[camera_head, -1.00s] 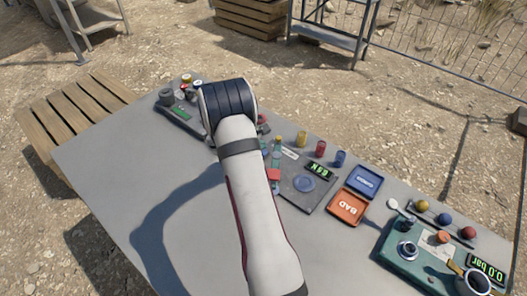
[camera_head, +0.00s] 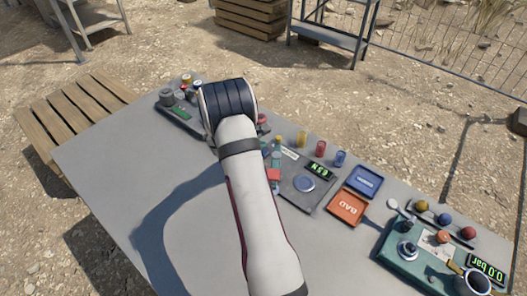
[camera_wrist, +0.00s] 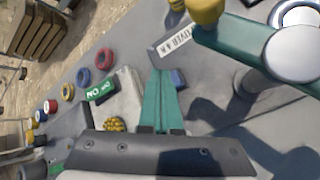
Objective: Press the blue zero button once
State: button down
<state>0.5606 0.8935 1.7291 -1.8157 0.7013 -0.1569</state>
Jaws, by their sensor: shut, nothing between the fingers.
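In the wrist view my gripper (camera_wrist: 158,78) shows as two long teal fingers pressed together, with nothing between them. A small blue block-like piece (camera_wrist: 178,78), which may be the blue zero button, sits just right of the fingertips. I cannot tell whether they touch. A grey label plate (camera_wrist: 177,40) lies just beyond the tips. A grey box with a green-lit display (camera_wrist: 100,90) stands to the left.
A green bar with a yellow end (camera_wrist: 206,10) reaches over the right side of the wrist view. Red, blue and yellow pieces stand along the table's far edge. A blue tray (camera_head: 362,181) and an orange BAD tray (camera_head: 347,207) lie to the right. The table's left front is clear.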

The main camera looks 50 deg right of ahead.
jog(key=shift+f, duration=0.45)
jog(key=shift+f, duration=0.5)
dwell(0.7)
jog(key=shift+r, duration=0.95)
jog(key=shift+r, duration=2.45)
